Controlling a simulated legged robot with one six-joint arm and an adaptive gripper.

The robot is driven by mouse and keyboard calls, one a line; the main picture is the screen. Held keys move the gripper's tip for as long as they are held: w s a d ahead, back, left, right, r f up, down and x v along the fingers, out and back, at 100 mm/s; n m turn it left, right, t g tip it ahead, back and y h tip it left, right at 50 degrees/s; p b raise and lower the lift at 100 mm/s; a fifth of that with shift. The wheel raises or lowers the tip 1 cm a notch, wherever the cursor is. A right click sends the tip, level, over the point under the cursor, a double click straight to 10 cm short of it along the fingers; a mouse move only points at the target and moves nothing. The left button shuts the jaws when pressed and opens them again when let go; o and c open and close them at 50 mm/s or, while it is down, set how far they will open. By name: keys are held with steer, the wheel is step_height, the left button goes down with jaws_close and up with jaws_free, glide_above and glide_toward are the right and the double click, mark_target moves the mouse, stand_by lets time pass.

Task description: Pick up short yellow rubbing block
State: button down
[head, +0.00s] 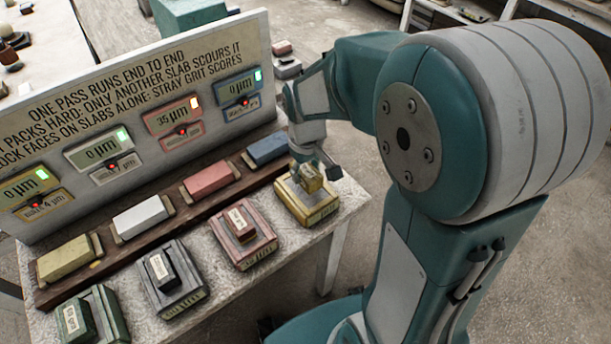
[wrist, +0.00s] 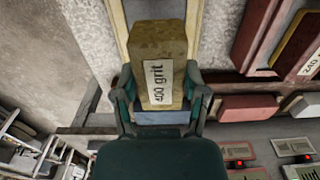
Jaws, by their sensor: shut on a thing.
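The short yellow rubbing block (head: 309,179) is at the right end of the front row, at the yellow box-like base (head: 306,208). In the wrist view the block (wrist: 161,45) carries a white "400 grit" label. My gripper (wrist: 160,92) has one finger on each side of the block's near end and is shut on it. In the head view my gripper (head: 311,168) comes down from the back right. I cannot tell whether the block touches its base or is slightly above it.
A red block (head: 238,222), black block (head: 160,268) and green block (head: 78,318) sit on matching bases to the left. Behind them lie blue (head: 267,150), red (head: 207,180), white (head: 140,216) and yellow (head: 65,258) slabs. A sign board (head: 150,75) with displays stands behind.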

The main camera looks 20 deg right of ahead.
steer(key=s+a+r, duration=0.3)
steer(key=s+r, duration=0.6)
steer(key=s, duration=0.4)
steer(key=shift+a, duration=0.35)
steer(key=shift+r, duration=0.1)
